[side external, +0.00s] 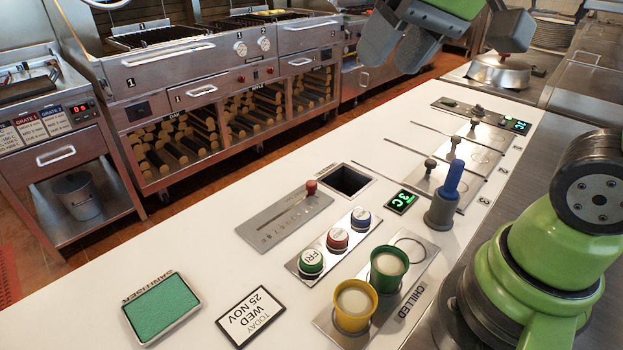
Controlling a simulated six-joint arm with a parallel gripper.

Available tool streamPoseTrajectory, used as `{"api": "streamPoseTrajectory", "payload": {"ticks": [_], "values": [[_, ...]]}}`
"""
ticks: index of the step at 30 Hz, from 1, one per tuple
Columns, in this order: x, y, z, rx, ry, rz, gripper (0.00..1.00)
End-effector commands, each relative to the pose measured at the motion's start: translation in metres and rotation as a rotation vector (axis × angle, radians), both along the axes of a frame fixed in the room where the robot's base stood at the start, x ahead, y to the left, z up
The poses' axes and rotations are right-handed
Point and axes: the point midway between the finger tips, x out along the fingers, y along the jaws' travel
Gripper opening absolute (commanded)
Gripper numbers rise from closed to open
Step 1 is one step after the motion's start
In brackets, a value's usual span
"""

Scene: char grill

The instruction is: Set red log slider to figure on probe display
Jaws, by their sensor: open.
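The red knob of the log slider (311,187) sits at the far right end of its slot. The slot runs along a grey plate (284,222) with a marked scale, whose figures are too small to read. The probe display (402,201) is a small black panel with green characters that look like 3C. A blue-handled probe (447,190) stands upright in a grey holder just right of it. My gripper (394,52) is open and empty at the top of the picture, well above the counter and away from the slider.
A square dark opening (348,181) lies beside the slider's right end. Colored day buttons (337,239), yellow (354,308) and green cups (387,271), and a green sanitiser pad (161,306) occupy the near counter. Several slotted sliders (453,148) lie farther back. White counter left of the plate is clear.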

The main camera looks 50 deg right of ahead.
Motion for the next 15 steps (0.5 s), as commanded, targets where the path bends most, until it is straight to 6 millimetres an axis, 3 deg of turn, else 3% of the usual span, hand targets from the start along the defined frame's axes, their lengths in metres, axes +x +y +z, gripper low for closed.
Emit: {"api": "streamPoseTrajectory", "payload": {"ticks": [3, 8, 15], "values": [[0.043, -0.008, -0.014, -0.028, 0.087, 0.006, 0.51], [0.095, -0.021, -0.046, -0.064, 0.192, 0.022, 0.51], [0.154, -0.042, -0.125, -0.107, 0.348, 0.046, 0.51]]}}
